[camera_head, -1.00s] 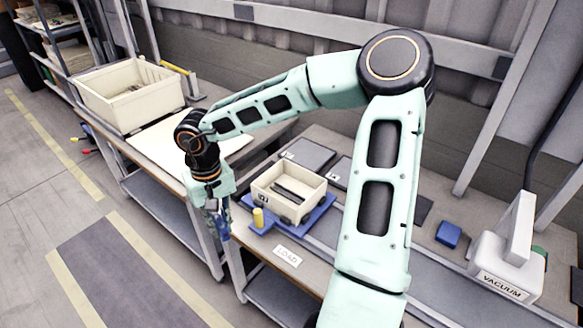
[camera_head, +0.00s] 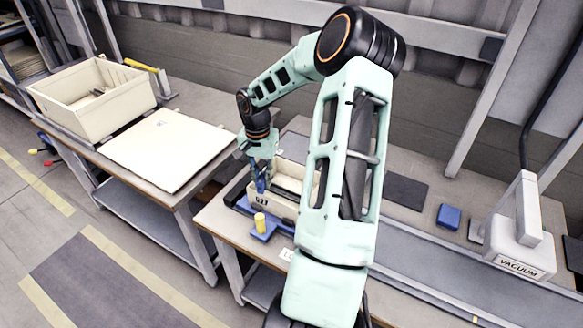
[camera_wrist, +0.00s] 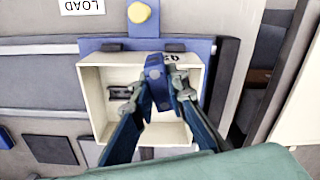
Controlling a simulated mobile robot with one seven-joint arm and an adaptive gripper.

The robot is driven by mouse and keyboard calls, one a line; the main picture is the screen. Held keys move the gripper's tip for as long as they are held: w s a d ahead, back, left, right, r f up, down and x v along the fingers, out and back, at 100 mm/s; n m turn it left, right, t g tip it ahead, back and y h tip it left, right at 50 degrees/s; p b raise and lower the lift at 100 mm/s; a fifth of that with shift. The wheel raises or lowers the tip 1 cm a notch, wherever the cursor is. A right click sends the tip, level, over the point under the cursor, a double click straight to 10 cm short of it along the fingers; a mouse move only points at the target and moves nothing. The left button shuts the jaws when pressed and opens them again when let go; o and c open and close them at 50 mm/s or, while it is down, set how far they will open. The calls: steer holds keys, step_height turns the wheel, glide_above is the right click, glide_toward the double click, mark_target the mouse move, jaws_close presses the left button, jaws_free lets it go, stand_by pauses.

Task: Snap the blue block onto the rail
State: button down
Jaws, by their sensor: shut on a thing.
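My gripper (camera_wrist: 158,94) is shut on a blue block (camera_wrist: 157,72), a long piece with grey round spots, held between the fingertips. In the wrist view it appears over the near part of a cream bin (camera_wrist: 90,98), close to the wall with the printed label. In the head view my gripper (camera_head: 262,178) is at the bin's left end. A dark rail-like bar (camera_wrist: 122,93) shows inside the bin; the fingers and block hide part of the interior. I cannot tell whether the block touches the bin or bar.
The bin sits on a blue fixture (camera_head: 266,229) with a yellow knob (camera_head: 260,222). A larger cream bin (camera_head: 92,102) and a pale board (camera_head: 168,148) are on the left bench. Another blue piece (camera_head: 449,216) lies near the vacuum unit (camera_head: 515,245).

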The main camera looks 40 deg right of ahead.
mark_target(292, 196)
steer(key=d+f+m+b, duration=0.1)
steer(key=d, duration=0.2)
steer(key=s+d+f+m+b, duration=0.1)
steer(key=d, duration=0.2)
steer(key=s+d+f+m+b, duration=0.1)
steer(key=d, duration=0.3)
steer(key=shift+s+f, duration=0.25)
steer(key=shift+f, duration=0.05)
steer(key=shift+f+b, duration=0.9)
steer(key=shift+b, duration=0.35)
steer(key=shift+f+p, duration=0.2)
steer(key=shift+p, duration=0.4)
steer(key=shift+f+p, duration=0.35)
steer(key=shift+f, duration=1)
steer(key=shift+f+p, duration=0.55)
steer(key=shift+f, duration=0.1)
steer(key=shift+s+a+f+p, duration=0.15)
steer(key=shift+f+p, duration=0.25)
steer(key=shift+p, duration=0.3)
steer(key=c, duration=1.8)
jaws_free()
steer(key=shift+f, duration=0.1)
